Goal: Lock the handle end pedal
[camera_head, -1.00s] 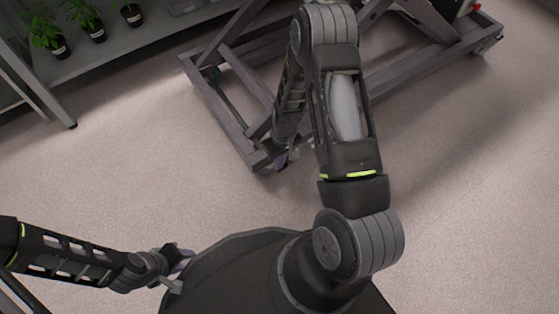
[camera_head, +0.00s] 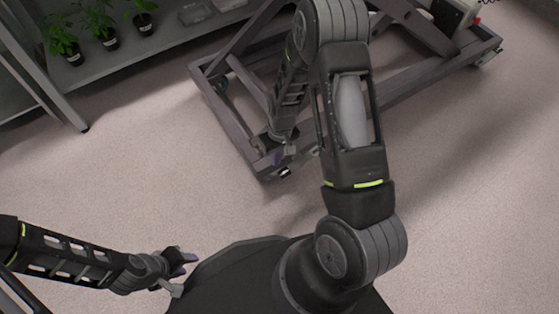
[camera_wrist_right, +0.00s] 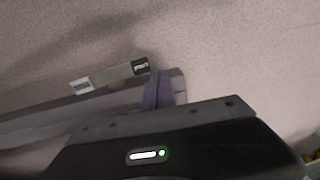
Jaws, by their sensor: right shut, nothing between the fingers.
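The grey caster pedal (camera_wrist_right: 115,78), a short bar with a pale end and a black-and-white end, shows in the right wrist view at the end of the cart frame. In the head view, a small black-and-white part (camera_head: 284,172) shows at the cart frame's near corner. My right gripper (camera_wrist_right: 157,90) is shut and empty, its purple fingers just beside the pedal; I cannot tell if they touch. In the head view my right gripper (camera_head: 277,155) is at that corner, partly hidden by its arm. My left gripper (camera_head: 180,272) is open and empty beside my base.
The dark grey cart frame (camera_head: 222,112) stands on the floor behind my right arm, with another caster (camera_head: 488,58) at its far right. A shelf (camera_head: 110,62) with potted plants (camera_head: 103,30) is at upper left. The floor (camera_head: 130,180) between is clear.

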